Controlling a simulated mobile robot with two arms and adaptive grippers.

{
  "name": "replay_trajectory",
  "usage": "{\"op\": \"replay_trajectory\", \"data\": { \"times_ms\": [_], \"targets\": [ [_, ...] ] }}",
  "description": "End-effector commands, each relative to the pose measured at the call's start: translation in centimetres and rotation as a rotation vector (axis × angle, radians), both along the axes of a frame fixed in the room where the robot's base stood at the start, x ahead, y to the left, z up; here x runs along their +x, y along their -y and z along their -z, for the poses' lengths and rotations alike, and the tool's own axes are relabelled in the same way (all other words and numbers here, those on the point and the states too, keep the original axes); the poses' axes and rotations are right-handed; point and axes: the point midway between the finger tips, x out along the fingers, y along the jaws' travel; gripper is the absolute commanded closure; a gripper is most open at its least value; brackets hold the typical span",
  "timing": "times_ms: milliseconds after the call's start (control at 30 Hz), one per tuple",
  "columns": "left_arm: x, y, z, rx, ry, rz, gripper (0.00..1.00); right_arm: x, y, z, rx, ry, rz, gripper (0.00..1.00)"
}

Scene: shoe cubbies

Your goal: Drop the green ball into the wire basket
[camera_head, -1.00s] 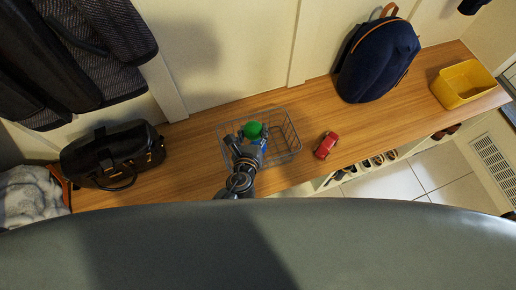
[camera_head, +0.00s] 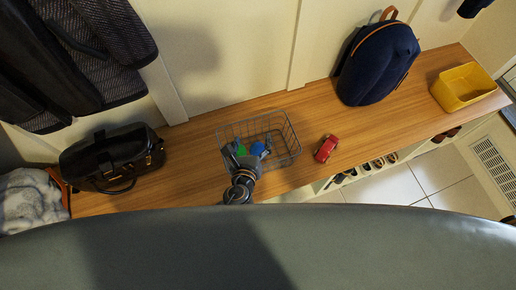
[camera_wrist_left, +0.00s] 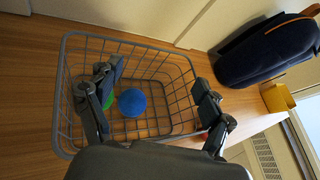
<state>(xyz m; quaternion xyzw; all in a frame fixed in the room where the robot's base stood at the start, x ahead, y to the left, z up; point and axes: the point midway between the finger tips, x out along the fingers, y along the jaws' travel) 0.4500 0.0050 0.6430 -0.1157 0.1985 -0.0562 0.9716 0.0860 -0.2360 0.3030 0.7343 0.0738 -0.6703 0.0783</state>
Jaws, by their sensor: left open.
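The wire basket (camera_head: 293,139) stands on the wooden bench top; it also shows in the left wrist view (camera_wrist_left: 140,42). The green ball (camera_head: 241,150) is low inside the basket, partly hidden by a finger of my left gripper. In the left wrist view, only part of the green ball (camera_wrist_left: 109,101) shows beside that finger. A blue ball (camera_wrist_left: 132,103) lies next to it in the basket. My left gripper (camera_head: 249,149) is open and empty over the basket's near side, fingers spread on either side of the balls. My right gripper is not in view.
A red toy car (camera_head: 326,148) sits right of the basket. A black bag (camera_head: 112,158) is at the left. A navy backpack (camera_head: 377,65) and a yellow bin (camera_head: 463,86) stand at the right. Bench between the black bag and basket is clear.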

Motion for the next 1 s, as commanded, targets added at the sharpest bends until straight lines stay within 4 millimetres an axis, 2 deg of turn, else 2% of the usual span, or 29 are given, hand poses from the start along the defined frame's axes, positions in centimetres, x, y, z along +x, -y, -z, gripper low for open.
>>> {"op": "replay_trajectory", "data": {
  "times_ms": [33,200,400,600,1000],
  "targets": [
    [-1.2,-0.2,-0.3,-0.002,-0.003,0.001,0.19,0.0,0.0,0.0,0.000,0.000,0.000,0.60],
    [-4.6,-0.8,-1.7,0.000,-0.002,0.000,0.19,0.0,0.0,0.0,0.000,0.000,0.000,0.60],
    [-7.4,-1.3,-2.9,0.000,-0.001,-0.001,0.19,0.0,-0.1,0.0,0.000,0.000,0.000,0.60],
    [-8.4,-1.4,-3.4,0.000,0.000,-0.001,0.19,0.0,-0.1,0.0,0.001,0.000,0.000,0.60],
    [-8.4,-1.4,-3.4,0.000,0.000,-0.001,0.19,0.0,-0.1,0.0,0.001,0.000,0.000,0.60]
  ]
}}
